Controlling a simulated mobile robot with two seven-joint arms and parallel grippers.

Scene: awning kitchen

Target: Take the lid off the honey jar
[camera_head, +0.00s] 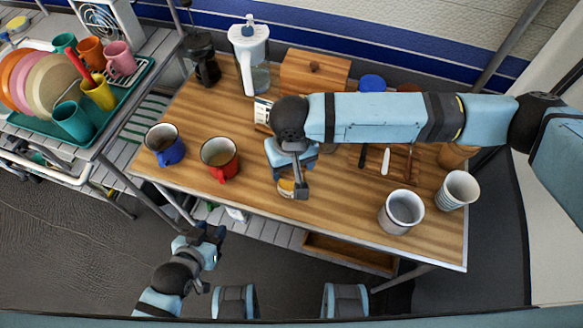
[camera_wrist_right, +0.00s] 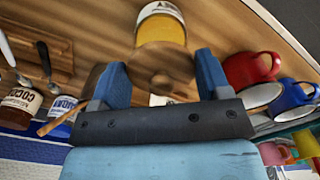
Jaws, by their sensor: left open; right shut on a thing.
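The honey jar (camera_head: 286,186) stands on the wooden table near its front edge, partly hidden by my right gripper. In the right wrist view the jar (camera_wrist_right: 161,28) shows a white label and yellow honey. Its brown wooden lid (camera_wrist_right: 160,64) lies between the two blue fingers of my right gripper (camera_wrist_right: 160,78), which is shut on it. The lid overlaps the jar in this view; I cannot tell whether they touch. In the head view my right gripper (camera_head: 290,188) is over the jar. My left gripper (camera_head: 212,232) is open and empty, low in front of the table.
A red mug (camera_head: 220,158) and a blue mug (camera_head: 165,145) stand left of the jar. A grey pot (camera_head: 401,211) and a striped cup (camera_head: 457,189) stand to the right. A water pitcher (camera_head: 250,60) and a wooden box (camera_head: 315,72) stand at the back.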

